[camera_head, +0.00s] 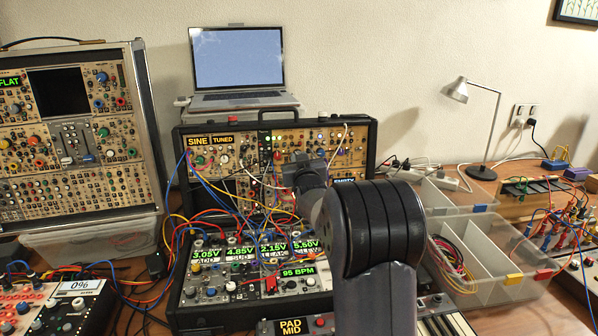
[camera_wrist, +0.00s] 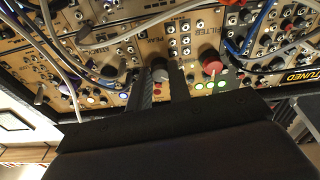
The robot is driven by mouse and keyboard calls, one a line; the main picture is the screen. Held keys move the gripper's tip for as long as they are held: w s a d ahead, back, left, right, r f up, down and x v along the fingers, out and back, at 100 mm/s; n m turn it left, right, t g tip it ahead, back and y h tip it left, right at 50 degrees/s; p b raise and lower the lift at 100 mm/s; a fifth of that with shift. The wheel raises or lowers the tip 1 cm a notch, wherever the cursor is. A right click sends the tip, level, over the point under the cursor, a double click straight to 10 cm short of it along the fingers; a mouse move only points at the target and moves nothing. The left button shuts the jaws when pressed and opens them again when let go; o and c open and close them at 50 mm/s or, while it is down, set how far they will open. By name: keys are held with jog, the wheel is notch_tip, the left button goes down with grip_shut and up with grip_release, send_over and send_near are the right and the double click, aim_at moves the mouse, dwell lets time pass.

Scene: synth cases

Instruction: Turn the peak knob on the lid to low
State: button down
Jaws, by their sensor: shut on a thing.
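The peak knob (camera_wrist: 160,72) is a grey knob beneath a PEAK label on a tan panel in the wrist view. My gripper (camera_wrist: 162,86) is shut on it, with one dark finger on each side. The knob's pointer is too small to read. In the head view the raised lid (camera_head: 230,123) of the black case stands upright at the middle. My arm hides the fingertips and the peak knob there.
A red knob (camera_wrist: 211,64) sits close right of the fingers in the wrist view. Patch cables cross the panels, including a white cable (camera_wrist: 165,17) above the knob. A laptop (camera_head: 238,62) stands behind the lid; a clear divided bin (camera_head: 490,292) is at right.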

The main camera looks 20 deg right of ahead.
jog(key=n, duration=0.3)
jog(key=n+y+b, duration=0.1)
jog(key=n, duration=0.2)
jog(key=n+b, duration=0.1)
jog(key=n, duration=0.3)
jog(key=shift+d+r+y, duration=0.1)
jog(key=shift+d+y, duration=0.15)
jog(key=shift+y, duration=0.15)
jog(key=shift+n, duration=0.3)
jog(key=c, duration=1.3)
grip_release()
jog(key=s+a, duration=0.1)
jog(key=s, duration=0.9)
jog(key=shift+s+b, duration=0.4)
jog(key=w, duration=1)
jog(key=shift+w+d+p, duration=0.4)
jog(key=shift+d+p, duration=0.05)
